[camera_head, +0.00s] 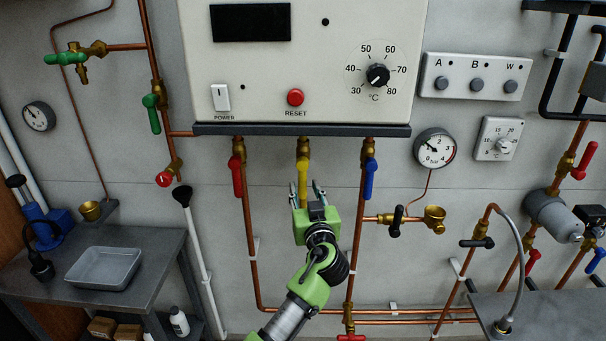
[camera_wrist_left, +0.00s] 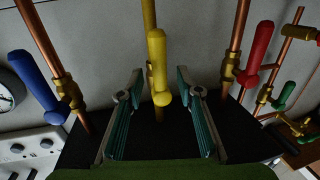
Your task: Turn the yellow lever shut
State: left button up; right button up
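The yellow lever (camera_head: 303,181) hangs straight down, in line with its pipe, from a brass valve (camera_head: 303,149) under the boiler box. My left gripper (camera_head: 307,192) is at the lever's lower end, with its fingers open and pointing up at it. In the left wrist view, the yellow lever (camera_wrist_left: 157,68) shows between the two spread fingers of the gripper (camera_wrist_left: 160,88), with a gap on each side. No contact shows. Part of the yellow pipe behind is hidden by my gripper. My right gripper is not in view.
A red lever (camera_head: 237,176) hangs left of the yellow one and a blue lever (camera_head: 370,178) right of it, both close by. The boiler box (camera_head: 300,128) overhangs above. Copper pipes (camera_head: 250,240) run down both sides. A grey bench (camera_head: 140,245) stands at left.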

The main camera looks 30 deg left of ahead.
aim_at(303, 183)
pick_arm(q)
jog(key=shift+p+x, duration=0.65)
jog(key=shift+x, duration=1.8)
grip_shut()
